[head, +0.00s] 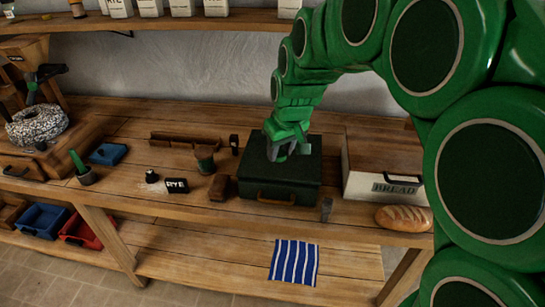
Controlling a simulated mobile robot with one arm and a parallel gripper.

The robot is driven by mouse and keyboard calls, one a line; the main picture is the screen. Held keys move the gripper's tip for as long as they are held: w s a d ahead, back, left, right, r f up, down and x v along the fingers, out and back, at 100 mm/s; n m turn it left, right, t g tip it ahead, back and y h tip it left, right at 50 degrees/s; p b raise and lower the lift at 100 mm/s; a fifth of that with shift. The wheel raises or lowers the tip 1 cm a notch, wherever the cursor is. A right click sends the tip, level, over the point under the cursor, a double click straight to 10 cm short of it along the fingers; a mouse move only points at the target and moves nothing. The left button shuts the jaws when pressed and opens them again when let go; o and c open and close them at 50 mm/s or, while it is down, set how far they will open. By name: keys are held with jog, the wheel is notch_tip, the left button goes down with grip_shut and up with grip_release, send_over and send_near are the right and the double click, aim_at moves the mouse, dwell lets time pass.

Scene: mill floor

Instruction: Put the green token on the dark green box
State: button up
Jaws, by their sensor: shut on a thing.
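The dark green box (262,178), with a brown handle on its front, stands on the wooden workbench near the middle. My gripper (291,152) is over the top of this box, pointing down. It is shut on a small green piece that looks like the green token (305,148), though my green arm makes its outline hard to tell. I cannot tell whether the token touches the lid.
A white bread box (377,183) stands close to the right, with a loaf (404,217) before it. A rye block (177,186), a brown block (219,187) and a small pot (205,160) lie left. A striped cloth (294,262) is on the lower shelf.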

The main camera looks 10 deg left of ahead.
jog(key=w+a+f, duration=0.2)
jog(key=w, duration=0.3)
send_near(270, 164)
jog(key=shift+a+f, duration=0.3)
jog(key=shift+f, duration=0.45)
jog(key=shift+w+a+f, duration=0.2)
jog(key=shift+w+f, duration=0.3)
jog(key=shift+f, duration=0.15)
jog(key=shift+w+f, duration=0.1)
jog(key=shift+f, duration=1.5)
jog(key=shift+f, duration=0.15)
jog(key=o, duration=1)
